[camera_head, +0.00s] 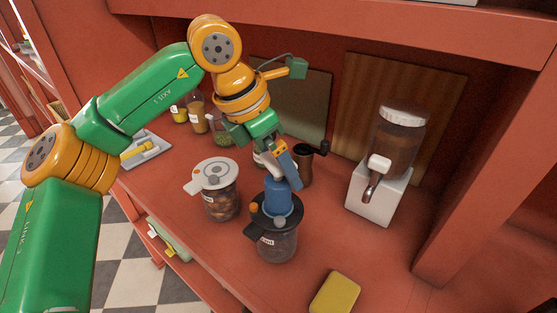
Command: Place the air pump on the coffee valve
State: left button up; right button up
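A blue air pump (277,203) stands upright at the lid of a black-lidded jar (277,245) with dark contents; the pump hides the lid's middle, so I cannot see the valve or whether they touch. The jar's label is too small to read surely. A small orange knob (253,207) shows at the lid's left edge. My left gripper (289,178) reaches down from above to the pump's top and seems closed around it; its fingers partly hide the top. My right gripper is not in view.
A white-lidded jar (219,199) stands close on the left. A brown grinder (304,165) is behind, a white dispenser (378,190) at the right, and a yellow sponge (335,293) in front. Small jars (197,116) stand at the back left. The shelf right of the black-lidded jar is clear.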

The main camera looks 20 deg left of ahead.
pick_arm(q)
jog(key=p+v, duration=0.1)
jog(key=v, duration=1.1)
jog(key=shift+r, duration=0.2)
